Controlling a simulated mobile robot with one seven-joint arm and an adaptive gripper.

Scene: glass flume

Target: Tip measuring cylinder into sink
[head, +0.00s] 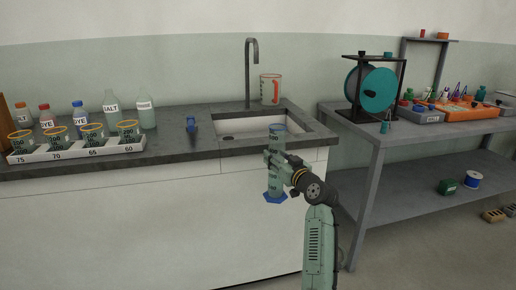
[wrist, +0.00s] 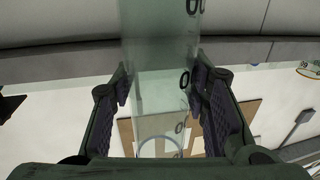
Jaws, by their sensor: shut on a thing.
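The measuring cylinder (head: 275,183) is a clear greenish tube with dark markings and a blue foot. It stands upright in my gripper (head: 277,161), in front of the counter edge by the sink (head: 262,128). Its top reaches about the height of the sink rim in the head view. In the wrist view the cylinder (wrist: 165,65) passes between the two dark finger pads of my gripper (wrist: 164,92), which are shut on it. Whether it holds liquid is not clear.
A tall tap (head: 249,75) and a red-marked jug (head: 270,89) stand behind the sink. A grey bench (head: 345,122) with a teal reel (head: 376,90) stands right.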

